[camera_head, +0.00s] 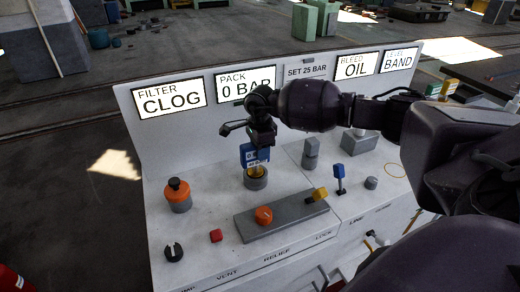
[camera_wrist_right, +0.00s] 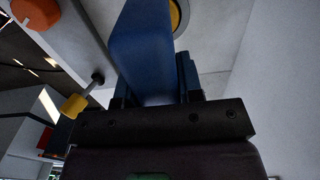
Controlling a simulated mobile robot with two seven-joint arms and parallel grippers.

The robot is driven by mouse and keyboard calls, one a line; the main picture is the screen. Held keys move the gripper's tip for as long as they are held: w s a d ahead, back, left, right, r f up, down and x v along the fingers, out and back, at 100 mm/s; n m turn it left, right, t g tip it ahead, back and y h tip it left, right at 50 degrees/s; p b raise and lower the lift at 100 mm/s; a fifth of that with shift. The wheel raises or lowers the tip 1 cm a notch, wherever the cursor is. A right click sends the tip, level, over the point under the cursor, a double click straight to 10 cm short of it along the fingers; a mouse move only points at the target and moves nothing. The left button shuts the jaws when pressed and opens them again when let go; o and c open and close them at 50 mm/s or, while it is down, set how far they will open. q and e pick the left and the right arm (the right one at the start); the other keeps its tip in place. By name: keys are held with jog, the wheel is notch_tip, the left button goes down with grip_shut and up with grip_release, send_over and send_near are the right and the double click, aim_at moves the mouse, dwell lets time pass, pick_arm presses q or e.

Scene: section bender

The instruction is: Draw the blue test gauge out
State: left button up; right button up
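The blue test gauge (camera_head: 255,156) stands upright on the panel's sloping top. Its yellow lower part sits at the mouth of a round grey socket (camera_head: 256,182); how deep it goes is hidden. My right gripper (camera_head: 262,138) is above the gauge, with its fingers down at the gauge's top. In the right wrist view the gauge's blue body (camera_wrist_right: 145,50) fills the space between the dark fingers (camera_wrist_right: 158,92), and the gripper looks shut on it. A yellow ring in the grey socket shows beyond it. My left gripper is not in view.
An orange-topped knob (camera_head: 177,193) stands left of the socket. In front are a red button (camera_head: 216,236) and a grey plate with an orange knob (camera_head: 264,215) and yellow-tipped lever (camera_head: 319,194). A grey post (camera_head: 311,153) and blue-topped lever (camera_head: 339,173) stand right. Lit signs read CLOG, 0 BAR, OIL, BAND.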

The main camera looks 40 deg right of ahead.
grip_shut()
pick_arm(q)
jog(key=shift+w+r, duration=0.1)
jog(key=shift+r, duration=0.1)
pick_arm(e)
jog(key=shift+r, duration=0.2)
jog(key=shift+r+p, duration=0.3)
jog(key=shift+r, duration=0.25)
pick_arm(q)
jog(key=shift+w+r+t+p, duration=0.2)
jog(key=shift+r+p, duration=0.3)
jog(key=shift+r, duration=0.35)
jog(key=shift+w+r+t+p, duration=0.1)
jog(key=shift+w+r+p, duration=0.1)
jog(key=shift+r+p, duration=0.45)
pick_arm(e)
jog(key=shift+r, duration=2.6)
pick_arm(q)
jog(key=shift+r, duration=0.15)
